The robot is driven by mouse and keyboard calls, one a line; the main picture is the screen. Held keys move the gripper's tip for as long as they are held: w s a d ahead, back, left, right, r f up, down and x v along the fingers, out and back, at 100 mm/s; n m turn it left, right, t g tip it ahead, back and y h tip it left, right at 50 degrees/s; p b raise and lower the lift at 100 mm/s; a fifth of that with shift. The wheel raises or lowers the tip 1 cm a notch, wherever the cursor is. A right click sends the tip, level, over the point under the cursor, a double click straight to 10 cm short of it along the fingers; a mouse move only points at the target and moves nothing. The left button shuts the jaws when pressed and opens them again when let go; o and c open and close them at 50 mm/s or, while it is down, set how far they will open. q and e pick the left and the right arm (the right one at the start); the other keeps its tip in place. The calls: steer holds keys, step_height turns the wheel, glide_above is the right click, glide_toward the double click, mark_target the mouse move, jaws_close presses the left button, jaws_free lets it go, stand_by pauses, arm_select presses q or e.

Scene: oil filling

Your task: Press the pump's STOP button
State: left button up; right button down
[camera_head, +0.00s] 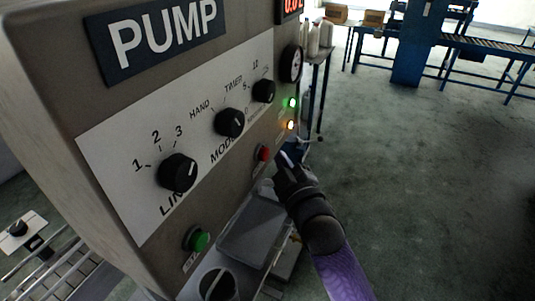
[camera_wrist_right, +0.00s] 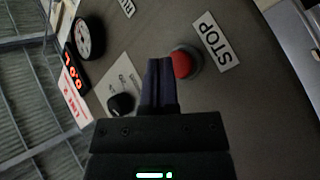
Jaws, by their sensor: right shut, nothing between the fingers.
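The pump panel (camera_head: 240,62) fills the left of the head view, with a PUMP sign and several black knobs. The red STOP button (camera_head: 263,153) sits low on the panel's right part. In the right wrist view the red button (camera_wrist_right: 184,63) shows beside the STOP label (camera_wrist_right: 214,41). My right gripper (camera_head: 281,158) is shut and empty, just right of the red button in the head view. In the wrist view its fingertips (camera_wrist_right: 161,62) point at the panel just left of the button and overlap its edge; contact cannot be told. My left gripper is not in view.
A green button (camera_head: 197,240) is lower left on the panel. Green and amber lamps (camera_head: 291,113) glow above the red button. A gauge (camera_head: 292,64) sits at the panel's right edge. A grey tray (camera_head: 250,228) lies below. Open floor (camera_head: 420,190) extends right.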

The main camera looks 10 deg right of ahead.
steer(key=shift+w+a, duration=0.1)
steer(key=shift+w+a, duration=0.15)
steer(key=shift+a, duration=0.1)
stand_by(0.3)
steer(key=shift+w+a, duration=0.3)
steer(key=shift+a, duration=0.15)
stand_by(0.7)
stand_by(0.4)
steer(key=shift+s+d+p, duration=0.5)
steer(key=shift+s+d, duration=0.05)
steer(key=shift+d, duration=0.2)
steer(key=shift+d, duration=0.1)
steer(key=s+d+p, duration=0.1)
steer(key=d, duration=0.1)
steer(key=s+d+p, duration=0.1)
steer(key=d, duration=0.1)
steer(key=shift+s, duration=0.4)
